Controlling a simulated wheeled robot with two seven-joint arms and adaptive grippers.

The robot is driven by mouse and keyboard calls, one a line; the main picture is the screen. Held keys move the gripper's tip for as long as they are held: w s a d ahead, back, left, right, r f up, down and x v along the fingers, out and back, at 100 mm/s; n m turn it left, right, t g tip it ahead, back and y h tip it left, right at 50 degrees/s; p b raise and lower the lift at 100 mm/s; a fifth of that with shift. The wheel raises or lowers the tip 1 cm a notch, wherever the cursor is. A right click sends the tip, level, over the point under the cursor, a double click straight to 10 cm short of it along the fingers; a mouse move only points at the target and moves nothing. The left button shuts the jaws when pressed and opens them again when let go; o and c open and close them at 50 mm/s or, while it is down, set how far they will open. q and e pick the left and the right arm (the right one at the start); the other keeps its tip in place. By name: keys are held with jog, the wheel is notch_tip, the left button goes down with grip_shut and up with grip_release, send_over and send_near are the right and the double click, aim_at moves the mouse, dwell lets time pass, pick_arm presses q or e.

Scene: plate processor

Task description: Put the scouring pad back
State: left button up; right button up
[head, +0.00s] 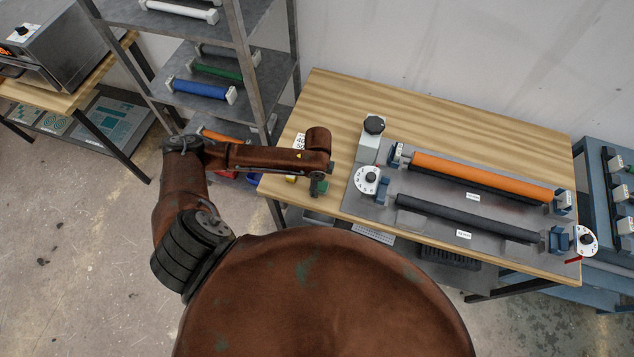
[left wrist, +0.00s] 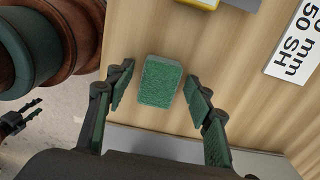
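The green scouring pad (left wrist: 160,82) lies on the wooden table near its edge, in the left wrist view. My left gripper (left wrist: 160,88) is open, with one finger on each side of the pad. The finger on the left looks close to the pad; I cannot tell whether it touches. In the head view my left gripper (head: 318,188) points down over the table's left front part, and I cannot tell the pad from the green finger faces there. My right gripper (left wrist: 36,107) shows small at the left edge of the left wrist view, with its fingers apart. It is not seen in the head view.
A yellow-edged object (left wrist: 205,3) and a white label (left wrist: 297,48) lie beyond the pad. Right of my left gripper, the plate processor (head: 375,210) carries an orange roller (head: 480,176) and a dark roller (head: 465,218). A grey shelf (head: 240,50) stands at the left.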

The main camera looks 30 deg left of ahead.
pick_arm(q)
notch_tip(320, 180, up, 12)
jog(key=shift+r, duration=0.15)
dwell(0.6)
